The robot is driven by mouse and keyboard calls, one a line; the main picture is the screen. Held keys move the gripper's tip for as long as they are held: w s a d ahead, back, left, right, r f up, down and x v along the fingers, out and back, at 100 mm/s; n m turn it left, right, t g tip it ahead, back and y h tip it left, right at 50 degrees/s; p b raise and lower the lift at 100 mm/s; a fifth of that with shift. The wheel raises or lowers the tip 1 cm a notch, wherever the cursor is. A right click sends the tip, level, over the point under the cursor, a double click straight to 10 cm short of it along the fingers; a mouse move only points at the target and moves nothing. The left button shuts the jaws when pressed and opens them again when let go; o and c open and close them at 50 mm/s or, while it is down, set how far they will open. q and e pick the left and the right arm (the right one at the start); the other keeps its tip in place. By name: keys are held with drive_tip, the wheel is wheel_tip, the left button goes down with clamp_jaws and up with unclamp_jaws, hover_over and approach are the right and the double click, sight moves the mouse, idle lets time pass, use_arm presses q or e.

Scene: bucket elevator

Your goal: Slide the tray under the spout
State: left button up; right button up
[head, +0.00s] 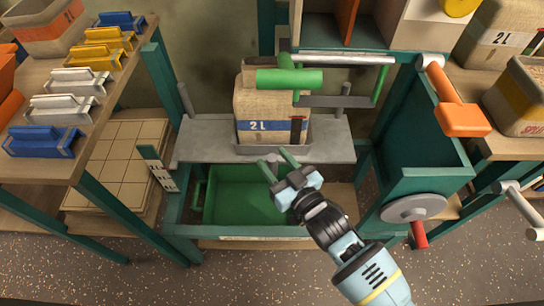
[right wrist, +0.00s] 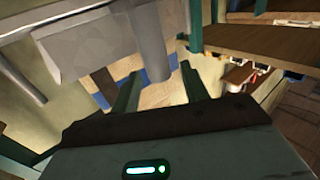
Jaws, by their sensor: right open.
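A green tray (head: 235,190) with a side handle sits low inside the teal frame, under the grey shelf. My right gripper (head: 278,166) is open and empty. In the head view it overlaps the tray's back right part, just in front of the shelf edge; I cannot tell its height above the tray. In the right wrist view its two fingers (right wrist: 160,92) stand apart, with a beige and blue surface beyond. A green T-shaped pipe (head: 290,79) lies above the shelf; I cannot tell whether it is the spout. My left gripper is out of view.
A beige 2L box (head: 262,115) stands on the grey shelf (head: 205,140) in a shallow grey holder. A teal housing with a grey wheel (head: 413,208) and red handle stands at right. A wooden rack (head: 120,60) with coloured scoop-like pieces is at left. The speckled floor in front is clear.

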drive_tip(key=shift+x, duration=0.95)
drive_tip(key=shift+c, duration=0.2)
clamp_jaws()
